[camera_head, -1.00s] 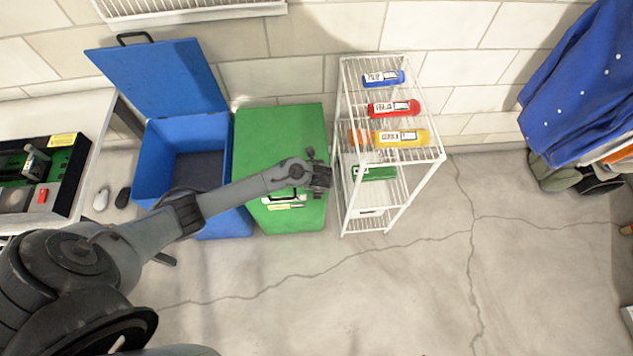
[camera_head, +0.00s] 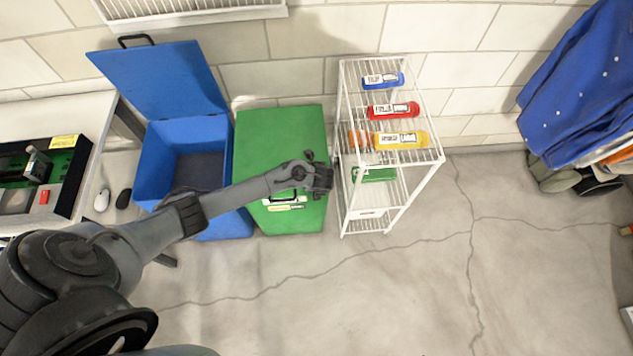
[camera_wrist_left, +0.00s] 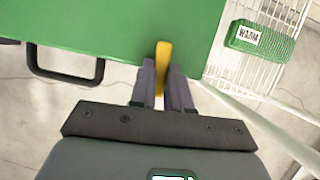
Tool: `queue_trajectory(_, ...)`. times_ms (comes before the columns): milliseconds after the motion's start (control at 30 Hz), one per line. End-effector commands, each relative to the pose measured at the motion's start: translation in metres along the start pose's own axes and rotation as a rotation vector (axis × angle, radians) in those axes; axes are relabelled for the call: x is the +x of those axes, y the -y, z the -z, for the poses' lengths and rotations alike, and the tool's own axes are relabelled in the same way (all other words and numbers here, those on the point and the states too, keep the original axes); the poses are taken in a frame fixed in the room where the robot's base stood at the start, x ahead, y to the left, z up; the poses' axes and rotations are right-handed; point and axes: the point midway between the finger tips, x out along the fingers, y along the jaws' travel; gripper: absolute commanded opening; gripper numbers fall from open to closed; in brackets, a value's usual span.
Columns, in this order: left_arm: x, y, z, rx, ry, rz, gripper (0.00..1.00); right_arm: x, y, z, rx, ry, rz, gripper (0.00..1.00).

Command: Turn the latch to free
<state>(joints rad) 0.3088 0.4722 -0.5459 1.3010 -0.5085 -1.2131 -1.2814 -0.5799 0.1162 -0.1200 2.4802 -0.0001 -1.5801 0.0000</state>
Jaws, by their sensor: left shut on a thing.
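The green box (camera_head: 278,140) stands on the floor with its lid shut; its black handle (camera_wrist_left: 68,78) shows at the left in the left wrist view. A yellow latch (camera_wrist_left: 162,62) stands at the edge of the green lid, between my left gripper's fingers. My left gripper (camera_wrist_left: 163,84) is shut on the latch. In the head view my left gripper (camera_head: 322,180) is at the right side of the green box, and my wrist hides the latch there. My right gripper is in neither view.
A white wire rack (camera_head: 437,152) with colored bottles stands close right of the green box. An open blue box (camera_head: 150,165) is to the left, beside a workbench (camera_head: 95,165). The floor in front is clear.

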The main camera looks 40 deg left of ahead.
Motion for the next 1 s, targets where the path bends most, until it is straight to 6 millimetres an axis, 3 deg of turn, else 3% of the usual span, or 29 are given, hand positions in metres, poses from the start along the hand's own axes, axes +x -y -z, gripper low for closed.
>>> queue_trajectory(500,-0.004,-0.003,0.0,-0.396,-0.002,-0.166,0.0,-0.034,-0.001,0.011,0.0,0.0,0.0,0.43)
queue_trajectory(1000,-0.003,-0.006,0.004,-0.835,-0.002,-0.349,0.0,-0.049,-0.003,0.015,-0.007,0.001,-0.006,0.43)
